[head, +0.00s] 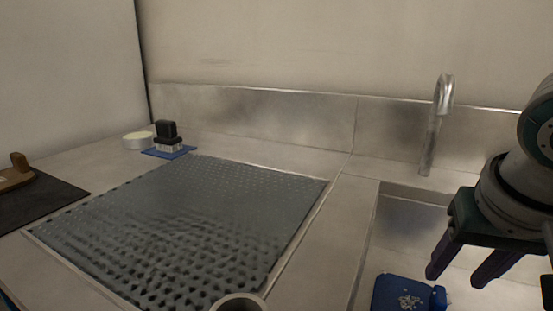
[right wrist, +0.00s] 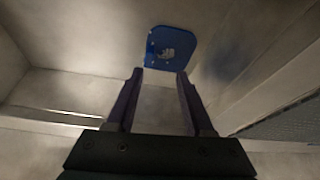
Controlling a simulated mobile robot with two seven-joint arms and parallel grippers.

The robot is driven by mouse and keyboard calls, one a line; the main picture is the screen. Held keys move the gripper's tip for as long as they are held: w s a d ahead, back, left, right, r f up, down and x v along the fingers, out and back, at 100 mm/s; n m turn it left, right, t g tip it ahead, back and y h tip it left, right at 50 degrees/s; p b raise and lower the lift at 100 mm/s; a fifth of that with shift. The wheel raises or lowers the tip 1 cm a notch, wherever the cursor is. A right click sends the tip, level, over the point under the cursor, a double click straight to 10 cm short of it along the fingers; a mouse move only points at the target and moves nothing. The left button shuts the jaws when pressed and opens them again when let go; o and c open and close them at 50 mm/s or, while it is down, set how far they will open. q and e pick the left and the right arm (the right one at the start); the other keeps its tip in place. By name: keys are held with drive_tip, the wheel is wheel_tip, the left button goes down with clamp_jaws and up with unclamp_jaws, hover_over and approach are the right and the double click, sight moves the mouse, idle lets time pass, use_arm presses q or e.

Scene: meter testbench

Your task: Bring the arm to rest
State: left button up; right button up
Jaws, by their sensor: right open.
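My right gripper (head: 455,275) comes in from the right in the head view, above the sink basin. Its two dark purple fingers point down and stand apart with nothing between them. The right wrist view shows the same open fingers (right wrist: 162,95). Beyond their tips lies a blue object (right wrist: 170,48) with a pale print on it. It also shows in the head view (head: 392,293), left of the fingers and apart from them, partly cut off by the lower edge. My left gripper is not in view.
A steel sink (head: 400,220) with a curved tap (head: 436,120) is at the right. A perforated grey mat (head: 190,220) covers the middle counter. A black-handled brush (head: 167,135) stands on a blue pad (head: 152,153) beside a pale round item (head: 137,140). A dark mat (head: 50,197) lies at left.

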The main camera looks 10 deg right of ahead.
drive_tip(key=s+a+r+n+y+p, duration=0.2)
drive_tip(key=s+a+r+n+p, duration=0.2)
drive_tip(key=s+a+r+p, duration=0.5)
drive_tip(key=s+d+r+n+p, duration=0.3)
drive_tip(key=s+r+p, duration=0.5)
drive_tip(key=s+p, duration=0.2)
wheel_tip(320, 180, up, 37)
drive_tip(key=p, duration=3.7)
drive_tip(key=shift+s+f, duration=0.1)
